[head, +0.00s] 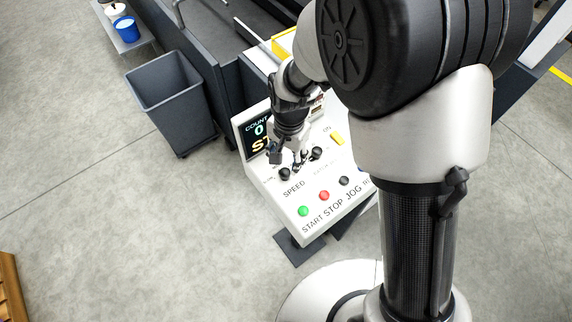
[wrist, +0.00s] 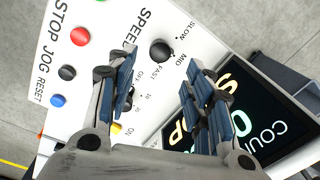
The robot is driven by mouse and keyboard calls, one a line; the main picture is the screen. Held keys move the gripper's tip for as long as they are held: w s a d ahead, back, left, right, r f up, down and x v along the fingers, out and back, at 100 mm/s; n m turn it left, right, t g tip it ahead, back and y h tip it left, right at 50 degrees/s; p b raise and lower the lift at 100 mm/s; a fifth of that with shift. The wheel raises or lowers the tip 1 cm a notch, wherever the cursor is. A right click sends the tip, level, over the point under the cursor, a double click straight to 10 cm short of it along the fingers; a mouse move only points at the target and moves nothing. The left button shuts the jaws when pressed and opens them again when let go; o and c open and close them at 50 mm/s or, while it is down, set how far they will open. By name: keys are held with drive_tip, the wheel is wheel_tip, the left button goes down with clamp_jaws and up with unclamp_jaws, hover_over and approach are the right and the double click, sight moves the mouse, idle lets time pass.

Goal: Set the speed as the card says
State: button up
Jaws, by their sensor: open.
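The white control panel (head: 270,195) has a black round speed knob (head: 284,173) above the word SPEED. In the wrist view the speed knob (wrist: 161,52) stands near SLOW and MID marks; its pointer setting is too small to tell. My gripper (head: 285,160) is above the panel, pointing down, close to the knob. In the wrist view my gripper (wrist: 160,68) is open, with its blue-padded fingers either side of the knob's line and the knob showing just beyond the gap. I cannot make out the card or its text.
The screen (head: 258,131), partly hidden, shows COUNT and large orange letters. A second black knob (head: 317,153) and a yellow switch (head: 337,138) are close by. Green (head: 303,211), red (head: 323,195), black (head: 344,181) and blue buttons line the front. A grey bin (head: 172,100) stands left.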

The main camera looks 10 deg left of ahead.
sight(285, 171)
wheel_tip(285, 171, down, 7)
drive_tip(key=shift+a+f+b, duration=0.15)
drive_tip(key=shift+b, duration=0.3)
drive_tip(key=shift+c, duration=0.3)
drive_tip(key=c, duration=1)
drive_tip(key=shift+n, duration=0.3)
drive_tip(key=n+b, duration=0.2)
drive_tip(key=n, duration=0.3)
drive_tip(key=shift+w+n, duration=0.1)
drive_tip(key=shift+n, duration=0.2)
drive_tip(key=n+b, duration=0.1)
drive_tip(key=n, duration=0.4)
drive_tip(key=shift+n, duration=0.3)
